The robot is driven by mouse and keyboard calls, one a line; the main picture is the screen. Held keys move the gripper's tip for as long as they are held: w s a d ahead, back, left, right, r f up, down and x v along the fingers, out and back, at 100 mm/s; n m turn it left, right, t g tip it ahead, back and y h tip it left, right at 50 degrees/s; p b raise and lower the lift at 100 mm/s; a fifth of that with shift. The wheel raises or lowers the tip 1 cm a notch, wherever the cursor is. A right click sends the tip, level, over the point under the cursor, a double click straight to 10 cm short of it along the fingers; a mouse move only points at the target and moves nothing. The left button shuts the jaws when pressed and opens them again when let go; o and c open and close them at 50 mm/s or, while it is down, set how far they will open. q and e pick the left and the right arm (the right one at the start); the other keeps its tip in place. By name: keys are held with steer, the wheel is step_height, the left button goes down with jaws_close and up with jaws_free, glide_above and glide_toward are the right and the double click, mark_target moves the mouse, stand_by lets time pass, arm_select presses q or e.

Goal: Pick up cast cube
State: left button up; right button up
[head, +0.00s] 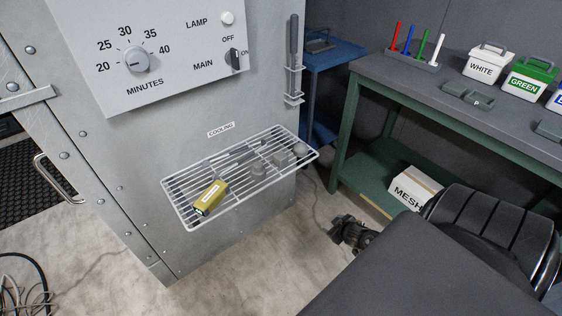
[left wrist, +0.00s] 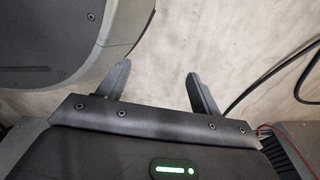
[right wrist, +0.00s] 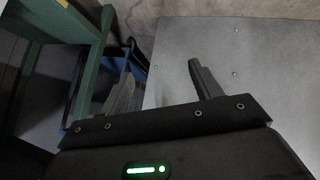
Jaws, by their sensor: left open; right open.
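A small grey block that looks like the cast cube (head: 282,158) sits on the white wire cooling rack (head: 174,207), toward its right end. Its outline is small and close in colour to the pieces beside it. My right gripper (head: 345,232) hangs in the air to the right of the rack and below it in the picture, apart from the cube. In the right wrist view my right gripper (right wrist: 162,55) is open and empty. In the left wrist view my left gripper (left wrist: 160,75) is open and empty above the floor. Neither wrist view shows the cube.
Beside the cube on the rack are a grey round piece (head: 300,149), another grey piece (head: 257,168) and a yellow block (head: 210,197). The grey oven cabinet (head: 150,160) backs the rack. A green-framed bench (head: 345,130) stands right. Cables lie on the floor at left.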

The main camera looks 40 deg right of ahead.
steer(key=w+d+r+t+b, duration=0.1)
steer(key=w+r+t, duration=0.1)
steer(key=w+r, duration=0.55)
steer(key=t+y+b, duration=0.3)
steer(key=y+b, duration=0.1)
glide_toward(285, 159)
steer(key=shift+t, duration=0.3)
steer(key=x, duration=0.4)
steer(key=shift+w+f+b, duration=0.25)
steer(key=shift+f+b, duration=0.1)
steer(key=shift+f, duration=0.05)
steer(key=shift+x, duration=2.75)
steer(key=shift+w+f+b, duration=0.15)
steer(key=shift+f+b, duration=0.1)
steer(key=shift+b, duration=0.05)
steer(key=c, duration=1)
steer(key=shift+c, duration=0.9)
arm_select(q)
steer(key=w+d+r+t, duration=0.1)
steer(key=w+d+r, duration=0.1)
steer(key=w+r, duration=0.6)
steer(key=shift+w+d+r, duration=0.15)
steer(key=shift+w, duration=0.6)
arm_select(e)
steer(key=shift+r, duration=0.1)
